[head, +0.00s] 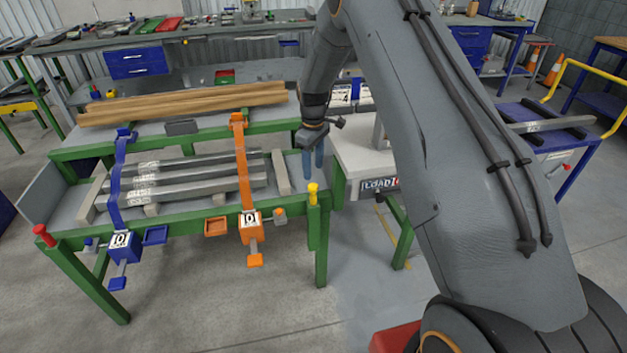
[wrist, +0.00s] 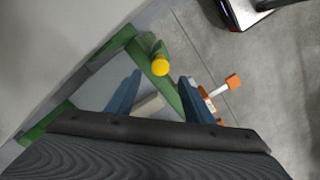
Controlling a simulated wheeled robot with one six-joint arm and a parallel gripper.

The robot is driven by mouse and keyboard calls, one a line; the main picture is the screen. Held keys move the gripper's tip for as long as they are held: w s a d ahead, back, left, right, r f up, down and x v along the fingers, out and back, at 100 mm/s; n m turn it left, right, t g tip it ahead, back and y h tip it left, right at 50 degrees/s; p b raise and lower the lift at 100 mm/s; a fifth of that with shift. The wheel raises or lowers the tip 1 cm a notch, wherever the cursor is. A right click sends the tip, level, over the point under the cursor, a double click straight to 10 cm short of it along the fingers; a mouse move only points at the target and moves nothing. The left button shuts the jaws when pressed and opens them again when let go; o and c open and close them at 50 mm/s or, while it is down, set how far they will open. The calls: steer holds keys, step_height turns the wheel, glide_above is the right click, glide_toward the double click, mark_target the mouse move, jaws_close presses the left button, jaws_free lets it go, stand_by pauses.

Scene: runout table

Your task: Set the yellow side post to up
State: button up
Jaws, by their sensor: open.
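The yellow side post (head: 313,193) stands at the front right corner of the green-framed runout table (head: 322,240), with its yellow cap on top. In the wrist view the yellow cap (wrist: 160,67) shows from above, beyond and between my fingertips. My gripper (head: 313,165) points down over the table's right end, behind the post and apart from it. Its two blue fingers are spread and empty, as the wrist view (wrist: 158,88) also shows. Whether the post is up or down I cannot tell for certain.
Grey bars (head: 190,182) lie on the table under a blue strap (head: 115,185) and an orange strap (head: 243,175). A red-capped post (head: 44,235) is at the front left corner. A white load table (head: 360,160) stands close right. Floor in front is clear.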

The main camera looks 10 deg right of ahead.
mark_target(313, 185)
steer(key=shift+f+p, duration=0.95)
steer(key=shift+f, duration=2.5)
steer(key=shift+r, duration=0.1)
jaws_close()
